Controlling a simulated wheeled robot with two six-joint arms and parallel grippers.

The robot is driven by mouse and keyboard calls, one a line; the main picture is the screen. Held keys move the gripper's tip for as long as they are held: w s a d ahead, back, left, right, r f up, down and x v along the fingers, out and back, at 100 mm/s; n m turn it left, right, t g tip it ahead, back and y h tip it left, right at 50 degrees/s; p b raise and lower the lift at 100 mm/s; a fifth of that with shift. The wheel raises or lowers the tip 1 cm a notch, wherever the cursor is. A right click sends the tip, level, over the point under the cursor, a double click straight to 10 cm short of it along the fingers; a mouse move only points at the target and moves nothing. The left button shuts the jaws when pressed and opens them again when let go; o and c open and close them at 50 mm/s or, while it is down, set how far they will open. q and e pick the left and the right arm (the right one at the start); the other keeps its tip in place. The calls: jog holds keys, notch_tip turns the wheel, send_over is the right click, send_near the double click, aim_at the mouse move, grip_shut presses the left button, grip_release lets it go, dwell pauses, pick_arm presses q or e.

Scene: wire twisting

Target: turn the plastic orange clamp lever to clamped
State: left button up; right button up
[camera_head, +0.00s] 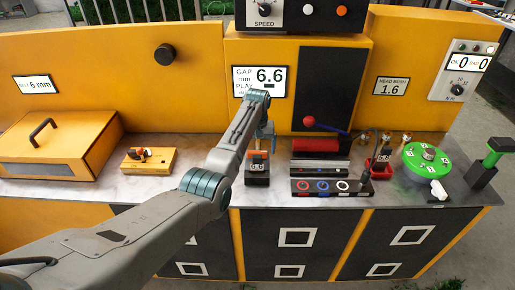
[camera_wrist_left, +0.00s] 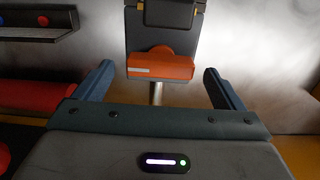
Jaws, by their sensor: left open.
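The orange clamp lever (camera_wrist_left: 160,66) is a short, wide piece on a metal post in the left wrist view. It lies crosswise in front of a dark block (camera_wrist_left: 165,38). In the head view, a little orange (camera_head: 258,155) shows on a small black stand (camera_head: 257,179) on the bench, just below my left gripper (camera_head: 266,134). My left gripper is open, with one finger to each side of the lever in the wrist view (camera_wrist_left: 158,72). Neither finger visibly touches it. My arm hides part of the stand in the head view. My right gripper is not in view.
A yellow block (camera_head: 147,161) with an orange and black piece sits to the left. A black rack with colored rings (camera_head: 331,188) and a red roller (camera_head: 315,145) stand close on the right. A green dial (camera_head: 426,160) is farther right.

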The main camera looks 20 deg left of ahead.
pick_arm(q)
jog(key=shift+s+f, duration=0.1)
jog(key=shift+f, duration=0.6)
jog(key=shift+c, duration=1.1)
jog(key=c, duration=0.8)
jog(key=shift+o, duration=0.2)
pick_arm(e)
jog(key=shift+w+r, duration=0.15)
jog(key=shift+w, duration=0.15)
